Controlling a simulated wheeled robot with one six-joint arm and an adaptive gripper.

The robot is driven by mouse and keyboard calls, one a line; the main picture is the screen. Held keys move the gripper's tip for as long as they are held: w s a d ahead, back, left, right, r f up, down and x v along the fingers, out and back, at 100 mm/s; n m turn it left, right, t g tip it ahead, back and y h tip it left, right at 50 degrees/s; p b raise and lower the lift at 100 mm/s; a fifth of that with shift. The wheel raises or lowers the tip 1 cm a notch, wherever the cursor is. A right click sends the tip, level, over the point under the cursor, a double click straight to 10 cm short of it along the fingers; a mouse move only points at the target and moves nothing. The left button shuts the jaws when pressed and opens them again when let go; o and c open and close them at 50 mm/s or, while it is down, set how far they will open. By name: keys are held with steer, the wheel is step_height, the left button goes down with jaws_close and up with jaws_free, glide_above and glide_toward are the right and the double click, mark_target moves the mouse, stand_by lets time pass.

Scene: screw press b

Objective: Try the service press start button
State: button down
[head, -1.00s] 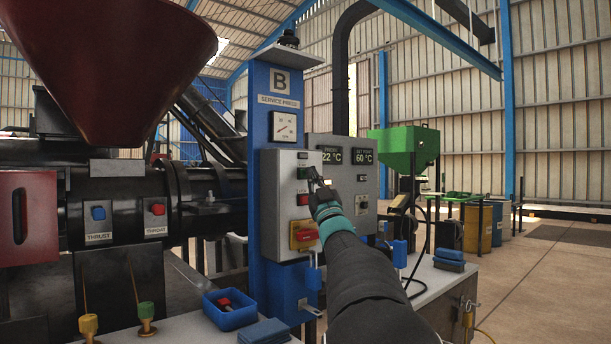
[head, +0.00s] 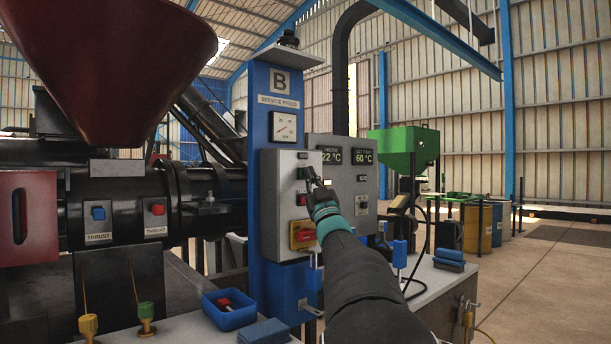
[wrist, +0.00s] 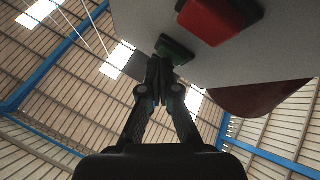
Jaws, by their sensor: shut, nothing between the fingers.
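The service press (head: 279,230) is a blue column marked B with a grey control box (head: 281,215) on its front. A green button (head: 303,173) sits on the box, above a red button (head: 302,199). My gripper (head: 312,174) is shut and empty, with its tips at the green button and partly covering it. In the wrist view the closed fingertips (wrist: 160,68) meet the edge of the green button (wrist: 175,48), and the red button (wrist: 214,16) is beside it. I cannot tell whether the green button is pressed in.
A red and yellow rotary switch (head: 303,235) is lower on the box. A grey panel with temperature displays (head: 362,157) stands just to the right. Below are a blue tray (head: 231,318) and blue-handled valves (head: 400,254). A dark red hopper (head: 115,60) hangs at left.

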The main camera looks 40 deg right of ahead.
steer(key=shift+s+b, duration=0.7)
steer(key=shift+s, duration=0.15)
steer(key=shift+s+d+b, duration=0.15)
steer(key=shift+s+b, duration=0.55)
steer(key=shift+s, duration=0.55)
steer(key=shift+s+d+b, duration=0.1)
steer(key=shift+s+b, duration=0.6)
steer(key=shift+s, duration=0.55)
